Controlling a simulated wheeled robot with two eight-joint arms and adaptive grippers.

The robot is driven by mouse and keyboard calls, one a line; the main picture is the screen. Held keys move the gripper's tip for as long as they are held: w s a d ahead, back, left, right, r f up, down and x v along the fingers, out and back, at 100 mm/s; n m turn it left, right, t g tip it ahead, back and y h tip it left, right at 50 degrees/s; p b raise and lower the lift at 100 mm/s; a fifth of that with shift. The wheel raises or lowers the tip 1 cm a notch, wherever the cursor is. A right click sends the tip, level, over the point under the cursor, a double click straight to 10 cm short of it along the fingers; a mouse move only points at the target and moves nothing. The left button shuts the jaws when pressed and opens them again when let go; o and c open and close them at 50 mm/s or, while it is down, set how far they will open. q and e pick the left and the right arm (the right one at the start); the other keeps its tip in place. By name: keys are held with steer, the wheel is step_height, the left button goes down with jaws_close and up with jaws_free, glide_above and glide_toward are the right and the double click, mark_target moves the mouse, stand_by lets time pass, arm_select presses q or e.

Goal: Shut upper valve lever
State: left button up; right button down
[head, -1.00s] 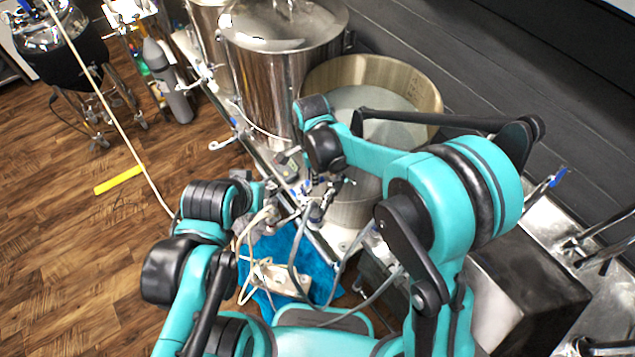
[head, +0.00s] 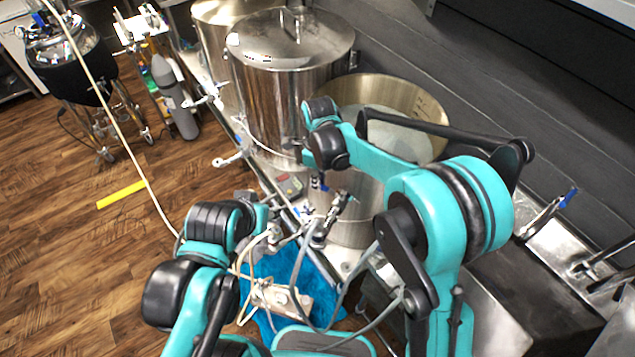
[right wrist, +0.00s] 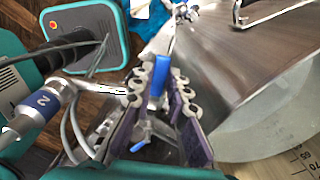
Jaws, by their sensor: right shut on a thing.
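The blue valve lever (right wrist: 159,76) shows between the two padded fingers of my right gripper (right wrist: 160,92) in the right wrist view. The gripper is shut on it. A second blue part (right wrist: 143,132) shows lower in that view, behind the fingers. In the head view my right gripper (head: 321,184) is small and partly hidden below its wrist, beside the metal valve fittings (head: 333,210) in front of the steel vessels. My left arm ends left of the fittings. Its gripper (head: 268,232) is small and mixed with hoses, so its jaws cannot be made out.
A lidded steel kettle (head: 290,75) and an open steel vessel (head: 420,98) stand close behind the fittings. Pale hoses run over a blue cloth (head: 272,268) and a pump. A sink (head: 550,245) is at the right. Wood floor (head: 85,265) is open at the left.

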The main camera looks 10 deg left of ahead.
steer(key=shift+w, duration=0.1)
stand_by(0.4)
steer(key=c, duration=1.5)
jaws_free()
step_height(320, 180, up, 12)
steer(key=shift+d, duration=0.15)
